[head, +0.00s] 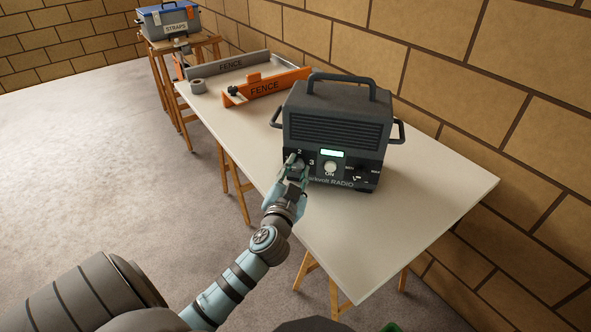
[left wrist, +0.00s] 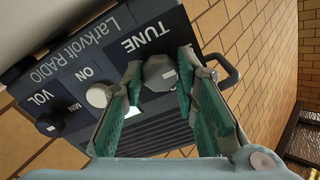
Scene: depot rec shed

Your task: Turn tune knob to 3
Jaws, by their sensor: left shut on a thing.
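The dark radio (head: 335,118) stands on the white table, its front panel facing me. Its tune knob (left wrist: 159,72) is grey with a pale mark on its face and sits under the word TUNE in the left wrist view. In the head view, the numbers 2 and 3 show by the knob, which is mostly hidden by my fingers. My left gripper (head: 295,168) is shut on the tune knob, one finger on each side of it in the left wrist view (left wrist: 160,78). I cannot tell which number the knob points at. My right gripper is not in view.
A white ON button (left wrist: 98,95) and a black VOL knob (left wrist: 48,124) share the radio's panel. A blue STRAPS box (head: 168,20) stands farther back. The table's front is clear.

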